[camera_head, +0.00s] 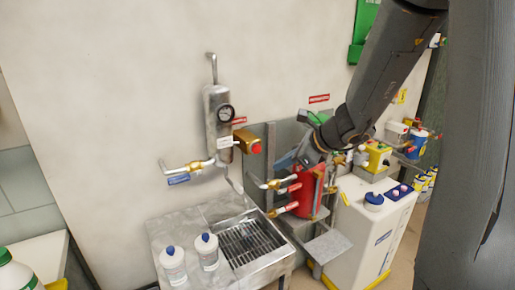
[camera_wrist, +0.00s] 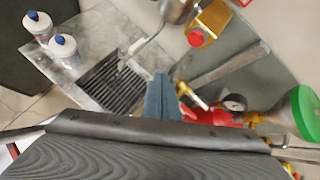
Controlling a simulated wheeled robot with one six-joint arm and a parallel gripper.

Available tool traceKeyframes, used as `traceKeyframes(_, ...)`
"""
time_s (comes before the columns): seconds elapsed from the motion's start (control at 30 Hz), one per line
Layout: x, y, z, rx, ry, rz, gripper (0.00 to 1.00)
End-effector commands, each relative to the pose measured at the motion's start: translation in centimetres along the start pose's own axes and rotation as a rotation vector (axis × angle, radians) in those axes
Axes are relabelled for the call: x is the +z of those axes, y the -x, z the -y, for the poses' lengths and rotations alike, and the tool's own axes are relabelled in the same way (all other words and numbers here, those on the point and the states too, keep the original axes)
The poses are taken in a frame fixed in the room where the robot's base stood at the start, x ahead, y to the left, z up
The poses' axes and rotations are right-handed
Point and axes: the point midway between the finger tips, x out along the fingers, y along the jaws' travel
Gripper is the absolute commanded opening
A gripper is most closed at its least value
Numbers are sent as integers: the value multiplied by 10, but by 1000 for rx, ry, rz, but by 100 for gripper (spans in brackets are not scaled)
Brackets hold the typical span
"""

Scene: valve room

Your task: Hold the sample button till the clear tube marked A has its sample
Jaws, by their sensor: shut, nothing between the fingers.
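A yellow-brass box (camera_head: 243,138) with a round red button (camera_head: 256,148) sits on the wall beside a steel cylinder (camera_head: 217,120) with a dial gauge. In the wrist view the red button (camera_wrist: 195,39) on its box (camera_wrist: 213,20) is up and to the right of my fingers. I cannot make out a clear tube marked A in either view.
A steel sink with a drain grate (camera_head: 252,243) stands below the cylinder, with two white bottles (camera_head: 207,252) on its left. A red vessel (camera_head: 308,190) with valve handles is under my arm. A white cabinet (camera_head: 372,235) stands at right. The wall left of the cylinder is bare.

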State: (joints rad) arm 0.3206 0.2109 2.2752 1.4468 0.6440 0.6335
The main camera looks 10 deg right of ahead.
Motion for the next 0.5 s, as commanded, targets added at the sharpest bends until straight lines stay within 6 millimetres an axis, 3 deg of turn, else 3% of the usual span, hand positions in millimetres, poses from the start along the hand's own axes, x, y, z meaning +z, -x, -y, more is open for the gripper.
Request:
traceKeyframes(0.27, 1, -2, 0, 2, 4, -1, 0)
traceKeyframes(0.5, 12, -17, 11, 3, 7, -2, 0)
